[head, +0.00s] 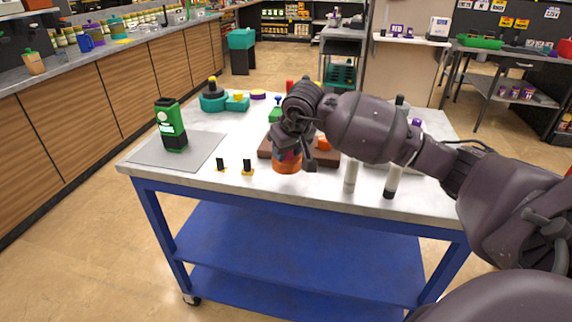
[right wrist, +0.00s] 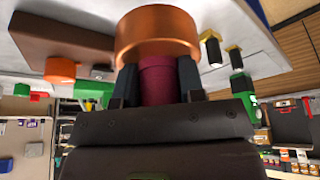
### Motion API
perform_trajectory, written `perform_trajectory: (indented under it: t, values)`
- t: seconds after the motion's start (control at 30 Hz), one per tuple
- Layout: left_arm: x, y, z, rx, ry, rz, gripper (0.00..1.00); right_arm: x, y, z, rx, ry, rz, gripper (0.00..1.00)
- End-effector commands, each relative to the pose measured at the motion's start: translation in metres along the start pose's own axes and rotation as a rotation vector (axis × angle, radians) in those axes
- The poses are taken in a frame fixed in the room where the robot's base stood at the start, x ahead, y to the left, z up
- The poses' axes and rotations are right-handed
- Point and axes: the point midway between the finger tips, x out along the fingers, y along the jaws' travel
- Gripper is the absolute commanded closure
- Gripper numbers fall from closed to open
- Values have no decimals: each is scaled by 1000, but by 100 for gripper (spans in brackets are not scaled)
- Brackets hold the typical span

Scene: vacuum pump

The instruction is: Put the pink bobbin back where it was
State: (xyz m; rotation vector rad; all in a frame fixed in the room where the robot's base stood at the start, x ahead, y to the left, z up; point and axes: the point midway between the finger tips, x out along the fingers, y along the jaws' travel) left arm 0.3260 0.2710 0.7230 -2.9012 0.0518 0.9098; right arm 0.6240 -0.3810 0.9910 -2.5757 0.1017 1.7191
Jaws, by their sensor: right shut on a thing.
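My right gripper (head: 288,155) is over the front middle of the table, pointing down. In the right wrist view the gripper (right wrist: 157,85) is shut on a dark pink cylinder, the pink bobbin (right wrist: 158,80), with a finger on each side. A wider copper-orange cylinder (right wrist: 157,36) lies just beyond the bobbin's far end; it also shows below the fingers in the head view (head: 287,164). I cannot tell whether the copper part is joined to the bobbin or only touches it, nor whether it rests on the table. My left gripper is not in view.
A brown board (head: 327,157) with an orange knob (head: 323,143) lies behind and right. Two small black-and-yellow pieces (head: 247,167) stand to the left. A green device (head: 171,125) stands on a grey mat (head: 205,150). White-and-black cylinders (head: 392,181) stand right, below my arm.

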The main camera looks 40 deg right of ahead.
Motion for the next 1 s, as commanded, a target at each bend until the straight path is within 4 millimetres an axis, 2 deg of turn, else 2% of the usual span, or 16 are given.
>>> perform_trajectory:
  t: [0.3, 0.7, 0.73, 0.9, 1.0]
  values:
    - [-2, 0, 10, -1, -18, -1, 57, 36, 0, 15, 1, -3, -2, 90]
    - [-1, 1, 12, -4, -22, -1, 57, 41, 0, 17, 0, -2, 1, 90]
    - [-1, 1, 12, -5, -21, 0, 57, 41, 0, 17, 0, -2, 1, 62]
    - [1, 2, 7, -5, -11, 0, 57, 40, 0, 17, 1, -1, 0, 38]
    - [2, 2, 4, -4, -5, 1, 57, 39, 0, 16, 1, -1, 0, 38]
